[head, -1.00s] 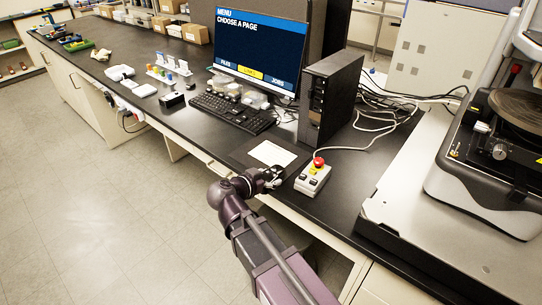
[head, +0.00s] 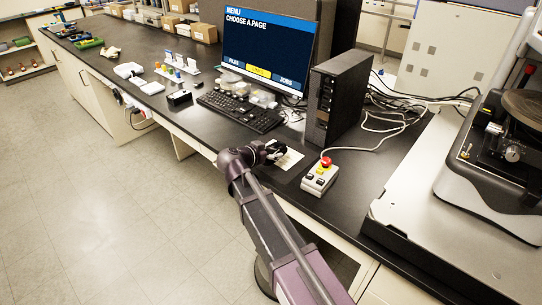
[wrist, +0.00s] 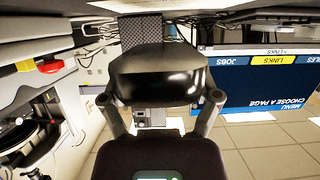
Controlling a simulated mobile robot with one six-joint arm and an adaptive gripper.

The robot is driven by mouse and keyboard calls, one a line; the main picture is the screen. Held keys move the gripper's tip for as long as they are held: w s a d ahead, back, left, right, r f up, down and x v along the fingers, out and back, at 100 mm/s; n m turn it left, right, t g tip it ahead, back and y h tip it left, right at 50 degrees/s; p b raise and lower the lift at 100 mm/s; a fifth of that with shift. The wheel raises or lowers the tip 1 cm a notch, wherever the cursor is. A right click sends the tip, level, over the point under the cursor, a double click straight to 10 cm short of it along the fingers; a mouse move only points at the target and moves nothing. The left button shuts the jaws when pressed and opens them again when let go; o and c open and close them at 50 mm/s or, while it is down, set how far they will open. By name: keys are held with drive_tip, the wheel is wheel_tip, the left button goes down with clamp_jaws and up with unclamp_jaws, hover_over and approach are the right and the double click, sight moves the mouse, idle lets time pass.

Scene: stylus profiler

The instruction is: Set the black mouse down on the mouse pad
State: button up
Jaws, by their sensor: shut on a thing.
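The black mouse (wrist: 157,75) fills the upper middle of the wrist view, glossy and dark. My gripper (wrist: 161,97) is shut on it, one finger at each side. In the head view my gripper (head: 277,150) is over the front part of the bench, right of the keyboard. The mouse is too small and dark to make out there. A pale flat rectangle (head: 291,158) lies under and beside the gripper, partly hidden by it.
A control box with a red button (head: 320,176) stands close to the right of my gripper. The black keyboard (head: 240,110) is to the left, the monitor (head: 265,45) and computer tower (head: 335,98) behind. Loose cables lie beside the tower. The profiler (head: 490,165) is at far right.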

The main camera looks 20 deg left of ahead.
sight(270, 148)
drive_tip(key=shift+w+a+f, duration=0.1)
drive_tip(key=shift+w+a, duration=0.35)
drive_tip(key=shift+w, duration=0.4)
drive_tip(key=shift+w+a, duration=0.1)
drive_tip(key=shift+w, duration=0.15)
drive_tip(key=shift+w+a+f+b, duration=0.15)
drive_tip(key=shift+w+f+b, duration=0.25)
drive_tip(key=shift+f+b, duration=1.45)
drive_tip(key=shift+b, duration=0.05)
drive_tip(key=shift+f, duration=0.15)
drive_tip(key=o, duration=1)
drive_tip(key=shift+r, duration=0.25)
